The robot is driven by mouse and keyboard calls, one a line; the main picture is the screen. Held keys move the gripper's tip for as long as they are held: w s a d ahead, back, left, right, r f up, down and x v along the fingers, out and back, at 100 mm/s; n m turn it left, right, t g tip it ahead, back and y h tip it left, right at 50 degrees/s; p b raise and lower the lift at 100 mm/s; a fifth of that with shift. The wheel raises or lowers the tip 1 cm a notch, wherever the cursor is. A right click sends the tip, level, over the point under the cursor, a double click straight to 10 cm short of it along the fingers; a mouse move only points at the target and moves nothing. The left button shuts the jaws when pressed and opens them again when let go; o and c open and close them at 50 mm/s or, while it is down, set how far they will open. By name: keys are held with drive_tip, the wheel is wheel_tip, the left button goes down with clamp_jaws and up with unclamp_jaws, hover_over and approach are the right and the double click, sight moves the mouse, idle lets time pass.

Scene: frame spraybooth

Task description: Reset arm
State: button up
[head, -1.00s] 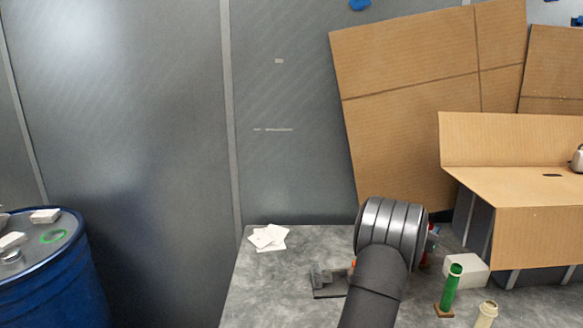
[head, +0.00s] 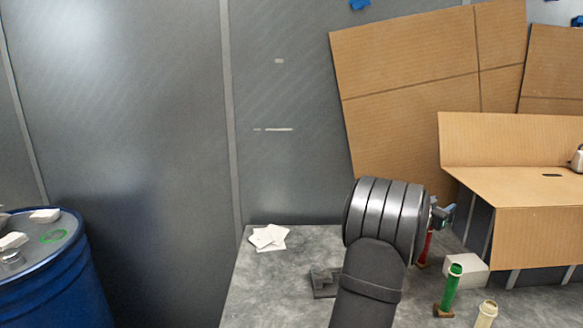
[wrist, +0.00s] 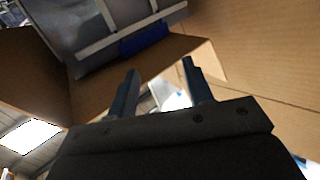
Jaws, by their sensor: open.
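My gripper (head: 443,214) shows in the head view just right of my grey ribbed arm joint, partly hidden by it, raised above the bench. In the wrist view its two blue-grey fingers (wrist: 159,68) stand apart with nothing between them. My arm comes up from the bottom of the head view over the grey bench (head: 262,290). No object is in the jaws.
A green tube (head: 452,288), a cream tube (head: 486,315), a red object (head: 426,248) and a white block (head: 464,269) stand on the bench's right. White papers (head: 268,238) lie at left. Cardboard (head: 410,110) stands behind; a blue drum (head: 55,280) is far left.

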drive_tip(key=s+a+f+m+g+h, duration=0.15)
drive_tip(key=s+g, duration=0.25)
drive_tip(key=s, duration=0.6)
drive_tip(key=s+a+f, duration=0.1)
drive_tip(key=a+f, duration=0.3)
drive_tip(key=f, duration=0.5)
drive_tip(key=shift+m, duration=0.45)
drive_tip(key=shift+f, duration=0.1)
